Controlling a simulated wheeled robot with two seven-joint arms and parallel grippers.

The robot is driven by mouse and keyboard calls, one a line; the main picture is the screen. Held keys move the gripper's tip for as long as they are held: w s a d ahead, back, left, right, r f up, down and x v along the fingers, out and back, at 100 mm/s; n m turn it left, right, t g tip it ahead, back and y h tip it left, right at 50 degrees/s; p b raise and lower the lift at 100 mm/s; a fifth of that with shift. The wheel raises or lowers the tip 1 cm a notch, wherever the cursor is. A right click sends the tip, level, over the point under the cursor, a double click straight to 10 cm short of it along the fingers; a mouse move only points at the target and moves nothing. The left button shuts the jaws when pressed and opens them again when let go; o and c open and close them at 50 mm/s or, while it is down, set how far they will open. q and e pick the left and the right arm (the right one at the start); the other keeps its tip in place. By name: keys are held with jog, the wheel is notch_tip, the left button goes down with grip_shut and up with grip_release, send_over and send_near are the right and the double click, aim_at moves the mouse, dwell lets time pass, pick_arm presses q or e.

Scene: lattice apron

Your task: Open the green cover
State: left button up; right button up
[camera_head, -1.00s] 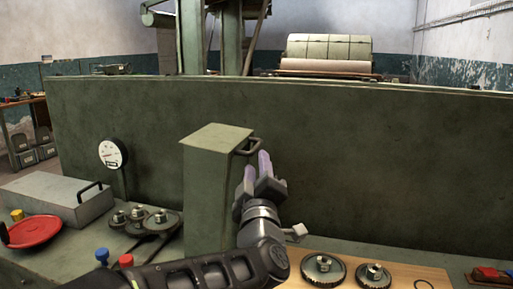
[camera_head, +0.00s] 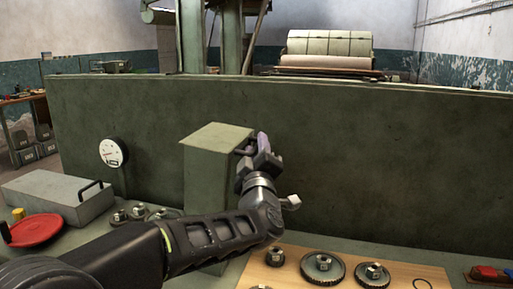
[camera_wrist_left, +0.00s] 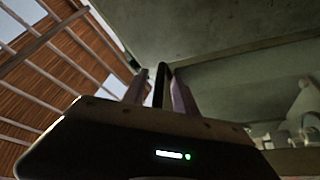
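The green cover (camera_head: 210,165) is a tall box with a sloped top, standing upright and closed against the long green panel. Its dark handle (camera_head: 242,151) is on its right side, partly hidden by my left gripper (camera_head: 256,146). In the left wrist view the handle (camera_wrist_left: 161,84) shows as a dark bar between the two purple fingers of the left gripper (camera_wrist_left: 160,92). The fingers stand apart on either side of the bar, with a gap visible at the left finger. My right gripper is not in view.
My left forearm partly covers several gears.

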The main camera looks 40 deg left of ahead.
pick_arm(q)
jog(key=shift+c, duration=0.5)
grip_shut()
dwell(0.8)
